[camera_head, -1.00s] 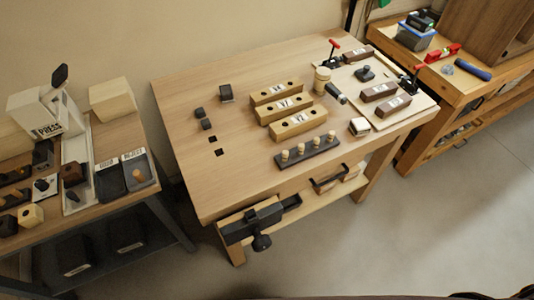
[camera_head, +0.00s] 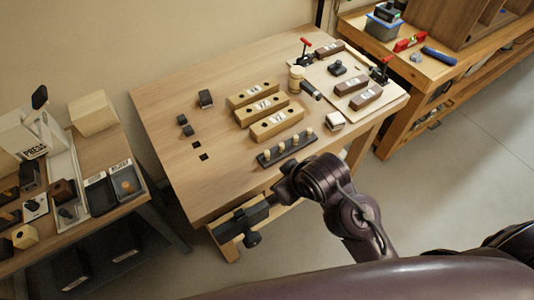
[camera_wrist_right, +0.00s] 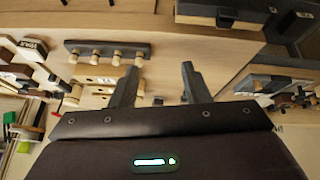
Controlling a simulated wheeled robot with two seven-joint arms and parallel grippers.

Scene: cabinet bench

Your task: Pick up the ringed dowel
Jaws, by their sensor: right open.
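A dark rack (camera_head: 266,161) near the bench's front edge holds several upright light wooden dowels (camera_head: 295,139). Rings on them are too small to make out, so I cannot tell which dowel is the ringed one. The rack (camera_wrist_right: 107,45) and its dowels (camera_wrist_right: 117,57) also show at the upper left of the right wrist view, upside down. My right gripper (camera_wrist_right: 159,73) is open and empty, its fingers apart from the dowels. In the head view my right arm reaches over the bench's front edge, just in front of the rack. My left gripper is not in view.
Three wooden blocks with holes (camera_head: 276,124) stand behind the rack. A board with clamps and dark blocks (camera_head: 372,97) lies at the right. A vise (camera_head: 236,226) juts from the bench front.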

